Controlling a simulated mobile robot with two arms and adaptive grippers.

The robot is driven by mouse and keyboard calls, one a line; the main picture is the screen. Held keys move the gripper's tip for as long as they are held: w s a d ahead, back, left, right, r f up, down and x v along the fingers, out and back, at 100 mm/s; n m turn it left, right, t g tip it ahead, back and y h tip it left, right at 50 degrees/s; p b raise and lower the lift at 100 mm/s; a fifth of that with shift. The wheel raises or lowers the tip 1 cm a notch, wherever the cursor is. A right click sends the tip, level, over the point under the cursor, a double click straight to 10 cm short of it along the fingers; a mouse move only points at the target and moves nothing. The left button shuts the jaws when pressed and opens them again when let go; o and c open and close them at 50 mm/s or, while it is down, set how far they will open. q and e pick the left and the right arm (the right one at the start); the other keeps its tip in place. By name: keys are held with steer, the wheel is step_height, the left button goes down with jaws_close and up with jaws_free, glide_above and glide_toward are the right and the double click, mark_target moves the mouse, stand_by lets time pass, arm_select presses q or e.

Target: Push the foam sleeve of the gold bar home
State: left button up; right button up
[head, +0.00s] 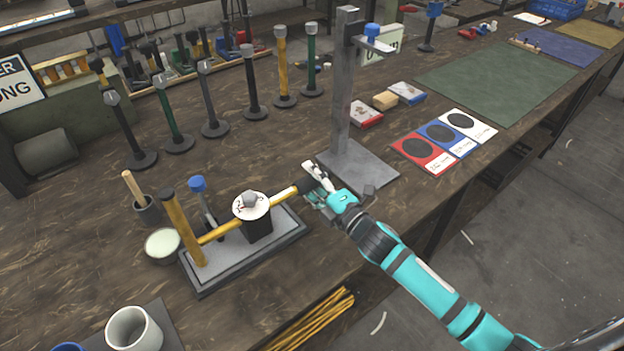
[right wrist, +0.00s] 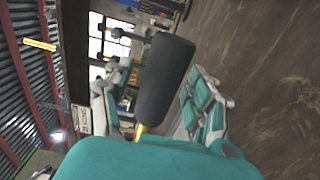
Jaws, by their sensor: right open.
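The gold bar (head: 284,196) is a level lever on a grey base plate (head: 240,258). It runs from a yellow post at the left, past a black block with a white dial, towards my right gripper (head: 318,184). The dark foam sleeve (right wrist: 165,80) is on the bar's end, with a short bit of gold bar (right wrist: 142,130) showing at its lower end in the right wrist view. My right gripper is open, its fingers on either side of the sleeve, apart from it as far as I can see. Its fingers partly hide the sleeve in the head view. My left gripper is not in view.
A tall grey stand (head: 345,100) rises just behind my right gripper. A blue-topped lever (head: 203,205) stands behind the bar, and a pale round dish (head: 162,243) is left of the plate. Yellow rods (head: 312,322) lie at the front edge. Several levers stand behind.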

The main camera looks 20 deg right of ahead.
mark_target(285, 196)
jaws_close()
stand_by(0.4)
steer(key=s+a, duration=0.1)
steer(key=a, duration=0.3)
steer(key=s+a, duration=0.1)
steer(key=a, duration=0.2)
steer(key=shift+s+a+p, duration=0.1)
steer(key=shift+s+p, duration=0.2)
steer(key=shift+f, duration=0.15)
steer(key=c, duration=0.5)
jaws_free()
steer(key=o, duration=0.5)
